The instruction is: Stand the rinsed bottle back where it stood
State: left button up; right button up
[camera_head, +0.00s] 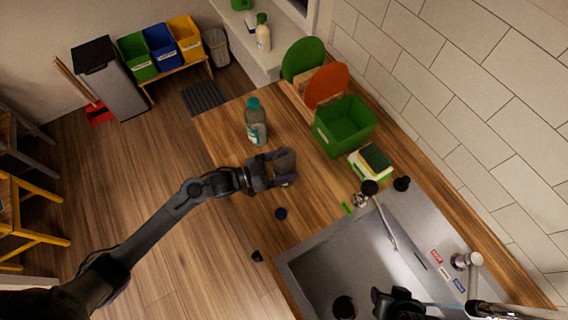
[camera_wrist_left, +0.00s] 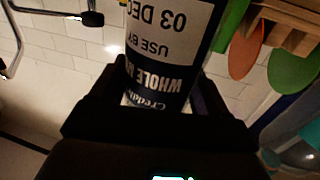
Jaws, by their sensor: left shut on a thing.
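My left gripper (camera_head: 284,168) is shut on a bottle (camera_head: 285,160), above the wooden counter left of the green crate. In the left wrist view the bottle (camera_wrist_left: 165,50) fills the space between the dark fingers (camera_wrist_left: 160,105). Its black and white label reads upside down, with "WHOLE" and "USE BY 03 DEC" legible. The bottle's ends are not clear in either view. My right gripper (camera_head: 395,305) is partly in view at the bottom right, over the sink's near side; its finger opening is unclear.
A teal-capped bottle (camera_head: 256,122) stands on the counter (camera_head: 228,122) just beyond my left gripper. A green crate (camera_head: 343,126), orange and green discs (camera_head: 326,84), and a sponge (camera_head: 375,157) sit along the wall. The sink (camera_head: 345,262) with its tap lies nearer.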

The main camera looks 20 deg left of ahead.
pick_arm(q)
jog(key=o, duration=1.4)
jog(key=s+a+y, duration=0.1)
jog(key=s+a, duration=0.1)
jog(key=s+a+f+n+y, duration=0.1)
jog(key=s+a+y, duration=0.1)
jog(key=s+a+f+n+y, duration=0.1)
jog(key=s+a+y, duration=0.1)
jog(key=s, duration=0.1)
jog(key=shift+s, duration=0.1)
jog(key=shift+s+d+f+n+y, duration=0.1)
jog(key=shift+f+n+y, duration=0.1)
jog(key=shift+y, duration=0.35)
jog(key=shift+s+d+f+n+y, duration=0.1)
jog(key=shift+n+y, duration=0.1)
jog(key=shift+y, duration=0.35)
jog(key=s+n+g+y, duration=0.1)
jog(key=s+y, duration=0.1)
jog(key=s+a+n+g+y, duration=0.1)
jog(key=s+g+y, duration=0.1)
jog(key=s, duration=0.1)
jog(key=shift+n+y, duration=0.3)
jog(key=shift+n, duration=0.1)
jog(key=s+r+n+g+y, duration=0.1)
jog(key=s+g, duration=0.4)
jog(key=s, duration=0.5)
jog(key=shift+s+a+r+n, duration=0.2)
jog(key=shift+r+n, duration=0.15)
jog(key=shift+n, duration=0.15)
